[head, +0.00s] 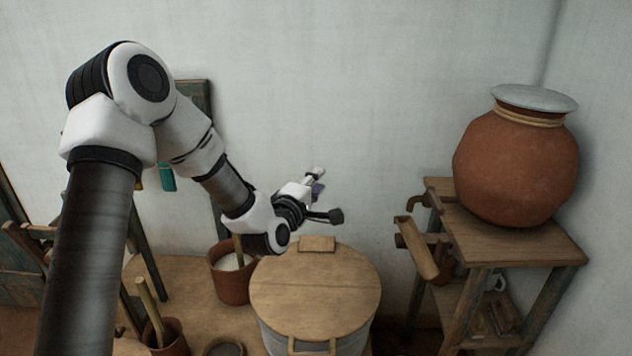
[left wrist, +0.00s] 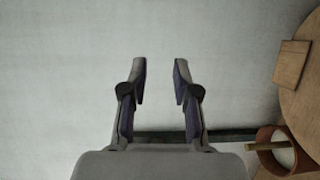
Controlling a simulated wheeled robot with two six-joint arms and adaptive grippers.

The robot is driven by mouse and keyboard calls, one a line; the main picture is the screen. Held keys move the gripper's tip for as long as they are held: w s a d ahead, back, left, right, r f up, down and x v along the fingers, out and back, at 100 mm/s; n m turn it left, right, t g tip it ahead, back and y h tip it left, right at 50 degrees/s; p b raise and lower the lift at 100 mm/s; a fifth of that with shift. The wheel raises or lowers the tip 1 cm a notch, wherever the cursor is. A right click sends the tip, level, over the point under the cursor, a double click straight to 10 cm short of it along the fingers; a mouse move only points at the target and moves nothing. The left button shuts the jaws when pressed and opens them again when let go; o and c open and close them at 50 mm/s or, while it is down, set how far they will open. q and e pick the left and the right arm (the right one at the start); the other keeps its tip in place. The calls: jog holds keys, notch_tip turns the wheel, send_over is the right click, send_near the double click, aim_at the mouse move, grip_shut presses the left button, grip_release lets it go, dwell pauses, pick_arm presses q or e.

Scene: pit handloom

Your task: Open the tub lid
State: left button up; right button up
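The tub (head: 355,343) is a pale grey vessel at the lower middle of the head view. Its round wooden lid (head: 315,292) lies flat on top, and the lid's edge also shows at the right of the left wrist view (left wrist: 304,95). A small wooden block (head: 317,244) sits at the lid's far edge, and a wooden handle (head: 312,346) shows at its near edge. My left gripper (head: 328,193) is above and behind the lid's far side, apart from it. In the left wrist view its fingers (left wrist: 160,82) are spread with nothing between them. My right gripper is out of view.
A brown pot with white contents and a stick (head: 230,283) stands left of the tub. Another pot with a stick (head: 168,342) stands nearer. A wooden stand (head: 510,243) at the right bears a large clay pot (head: 515,165). The wall (head: 390,100) is close behind.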

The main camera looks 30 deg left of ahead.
pick_arm(q)
jog(key=shift+s+d+r, duration=0.15)
jog(key=shift+d+r, duration=0.05)
grip_shut()
grip_release()
jog(key=shift+a+f, duration=0.1)
jog(key=s+d, duration=0.1)
jog(key=s, duration=0.6)
jog(key=shift+s+d, duration=0.15)
